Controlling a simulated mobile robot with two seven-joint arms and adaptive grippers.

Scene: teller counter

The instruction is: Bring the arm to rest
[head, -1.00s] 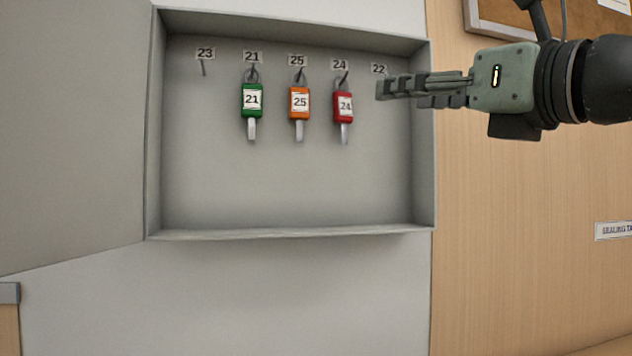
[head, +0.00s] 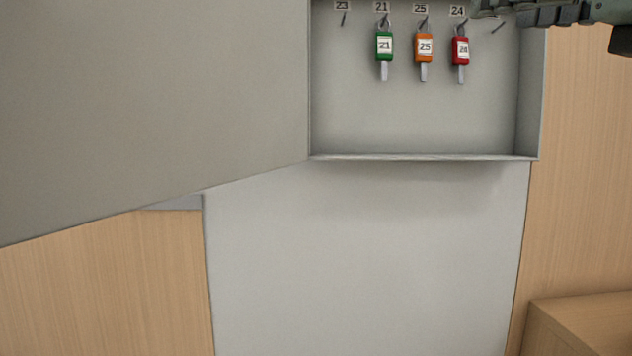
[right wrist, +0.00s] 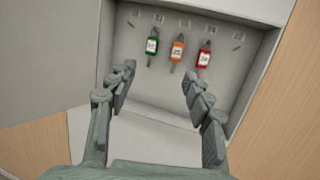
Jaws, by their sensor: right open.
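My right gripper (head: 525,14) is at the top right of the head view, cut off by the top edge, in front of the key cabinet's upper right corner. In the right wrist view its two fingers (right wrist: 158,92) are spread apart with nothing between them. Beyond them hang a green key tag 21 (head: 384,46), an orange key tag 25 (head: 424,47) and a red key tag 24 (head: 460,50), each on its hook. The fingers are apart from the tags. The hooks at the far left and far right are bare. My left gripper is not in view.
The grey cabinet (head: 420,157) is open on the wall. Its wide door (head: 150,100) stands open to the left. A wooden ledge (head: 585,325) is at the lower right. The space below the cabinet is clear.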

